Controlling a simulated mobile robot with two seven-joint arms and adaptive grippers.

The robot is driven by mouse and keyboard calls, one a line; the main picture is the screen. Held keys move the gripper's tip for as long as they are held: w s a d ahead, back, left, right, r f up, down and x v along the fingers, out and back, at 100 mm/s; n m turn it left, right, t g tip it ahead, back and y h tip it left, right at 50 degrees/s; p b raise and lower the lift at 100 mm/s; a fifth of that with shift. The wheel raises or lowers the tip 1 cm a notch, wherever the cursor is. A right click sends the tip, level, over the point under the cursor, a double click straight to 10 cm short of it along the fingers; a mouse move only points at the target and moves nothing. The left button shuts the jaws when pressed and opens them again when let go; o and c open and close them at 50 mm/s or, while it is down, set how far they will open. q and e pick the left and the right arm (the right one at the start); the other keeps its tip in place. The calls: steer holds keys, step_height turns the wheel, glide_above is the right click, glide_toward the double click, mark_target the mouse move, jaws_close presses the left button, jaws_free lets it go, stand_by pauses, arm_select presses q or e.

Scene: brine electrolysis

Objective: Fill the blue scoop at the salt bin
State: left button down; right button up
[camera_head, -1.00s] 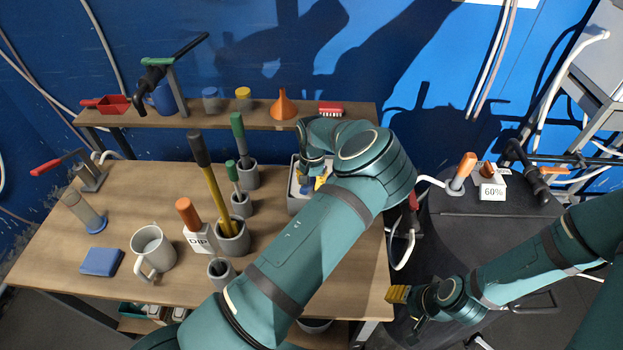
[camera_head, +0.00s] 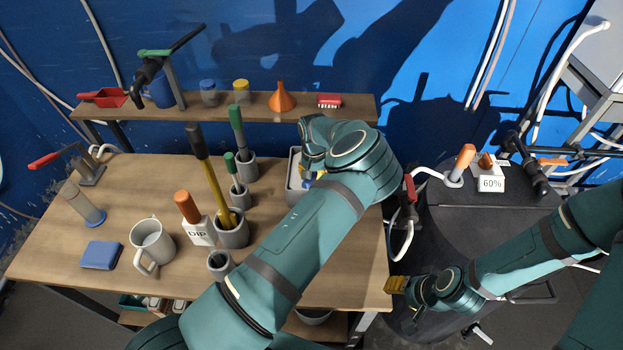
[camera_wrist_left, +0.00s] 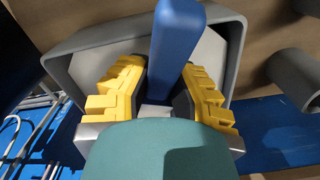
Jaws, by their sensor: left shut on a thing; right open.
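The grey salt bin (camera_head: 292,183) stands on the wooden table, partly covered by my left arm in the head view. In the left wrist view its grey rim (camera_wrist_left: 58,65) surrounds pale contents. My left gripper (camera_wrist_left: 160,100) is shut on the blue scoop (camera_wrist_left: 178,38), whose blue handle runs up between the yellow fingers. The scoop's bowl is hidden, so I cannot tell whether it holds salt. In the head view this gripper (camera_head: 309,181) is at the bin, mostly behind my wrist. My right gripper (camera_head: 396,285) is open and empty beside the table's right edge.
Grey holders with tools (camera_head: 232,232), a mug (camera_head: 152,243) and a blue pad (camera_head: 101,255) stand left of the bin. A shelf (camera_head: 226,112) behind carries an orange funnel (camera_head: 282,98) and a red brush (camera_head: 329,100). A black drum (camera_head: 480,225) stands right.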

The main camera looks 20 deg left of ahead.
arm_select(q)
steer(key=shift+w, duration=0.5)
steer(key=shift+w+d+f+b, duration=0.1)
steer(key=shift+w+f+b, duration=0.1)
steer(key=shift+w+b, duration=0.85)
steer(key=shift+w+t+p, duration=0.25)
steer(key=shift+t+p, duration=0.05)
steer(key=shift+p, duration=0.05)
steer(key=shift+s+t+p, duration=0.2)
steer(key=shift+t+p, duration=0.1)
steer(key=shift+t, duration=0.1)
steer(key=shift+s+f+t, duration=0.35)
steer(key=shift+t, duration=0.35)
steer(key=shift+s+f+t+b, duration=0.1)
steer(key=shift+f+t+b, duration=0.25)
steer(key=shift+t+b, duration=0.25)
steer(key=shift+w+p+v, duration=0.15)
steer(key=shift+p+v, duration=0.4)
steer(key=shift+v, duration=0.2)
steer(key=shift+w+p+v, duration=0.15)
steer(key=shift+p+v, duration=0.35)
steer(key=shift+v, duration=0.3)
steer(key=shift+t, duration=0.7)
steer(key=shift+s+r, duration=0.25)
steer(key=shift+r, duration=1)
steer(key=shift+s+r, duration=0.25)
steer(key=shift+r, duration=1)
